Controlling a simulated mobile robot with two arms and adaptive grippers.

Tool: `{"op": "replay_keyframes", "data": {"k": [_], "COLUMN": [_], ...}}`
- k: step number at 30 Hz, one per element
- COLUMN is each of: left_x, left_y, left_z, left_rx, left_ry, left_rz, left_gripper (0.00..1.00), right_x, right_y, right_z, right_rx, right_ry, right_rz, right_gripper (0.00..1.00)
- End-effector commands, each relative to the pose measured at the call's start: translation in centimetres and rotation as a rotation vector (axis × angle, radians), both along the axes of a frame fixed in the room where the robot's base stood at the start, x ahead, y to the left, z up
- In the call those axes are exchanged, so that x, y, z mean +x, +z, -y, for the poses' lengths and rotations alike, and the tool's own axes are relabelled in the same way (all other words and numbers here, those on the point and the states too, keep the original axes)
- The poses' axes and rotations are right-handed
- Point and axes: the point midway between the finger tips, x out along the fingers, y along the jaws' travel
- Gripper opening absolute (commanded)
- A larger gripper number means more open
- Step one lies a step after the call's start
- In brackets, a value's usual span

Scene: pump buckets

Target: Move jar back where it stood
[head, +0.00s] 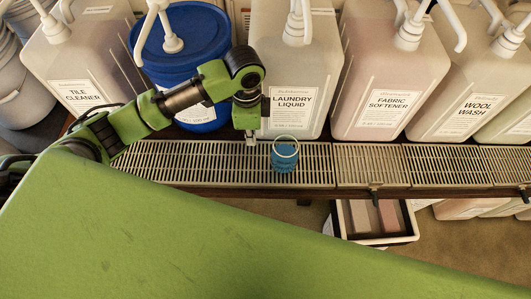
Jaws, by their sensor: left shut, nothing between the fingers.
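The jar (285,157) is small and clear with blue contents. It stands upright on the slatted drip grate (220,172), in front of the laundry liquid container. My left gripper (250,139) is shut and empty. It points down just left of the jar and a little behind it, in front of the laundry liquid container (313,70). A gap shows between the gripper and the jar. My right gripper is not in view.
Behind the grate stand a tile cleaner container (65,55), a blue pump bucket (205,35), a fabric softener container (385,60) and a wool wash container (465,80). Below is an open box (412,222). The grate right of the jar is clear.

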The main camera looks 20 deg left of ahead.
Motion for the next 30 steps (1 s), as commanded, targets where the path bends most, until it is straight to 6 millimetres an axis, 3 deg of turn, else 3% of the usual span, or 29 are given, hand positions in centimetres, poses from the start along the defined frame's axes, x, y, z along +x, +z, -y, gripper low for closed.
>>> {"op": "replay_keyframes", "data": {"k": [5,16,22,30], "left_x": [-0.1,-0.1,0.8,1.1], "left_y": [-1.9,-9.7,-9.6,-9.7], "left_z": [-0.1,0.0,2.8,3.8], "left_rx": [0.002,0.002,0.000,0.001], "left_ry": [-0.001,0.001,-0.003,-0.002], "left_rz": [-0.008,-0.005,0.000,0.001], "left_gripper": [0.00,0.00,0.00,0.00], "right_x": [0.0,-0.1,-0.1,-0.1], "right_y": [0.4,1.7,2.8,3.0], "right_z": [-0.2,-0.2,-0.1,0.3], "right_rx": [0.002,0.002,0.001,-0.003], "right_ry": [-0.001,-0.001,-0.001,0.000], "right_rz": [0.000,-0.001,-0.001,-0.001], "right_gripper": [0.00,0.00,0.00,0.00]}}
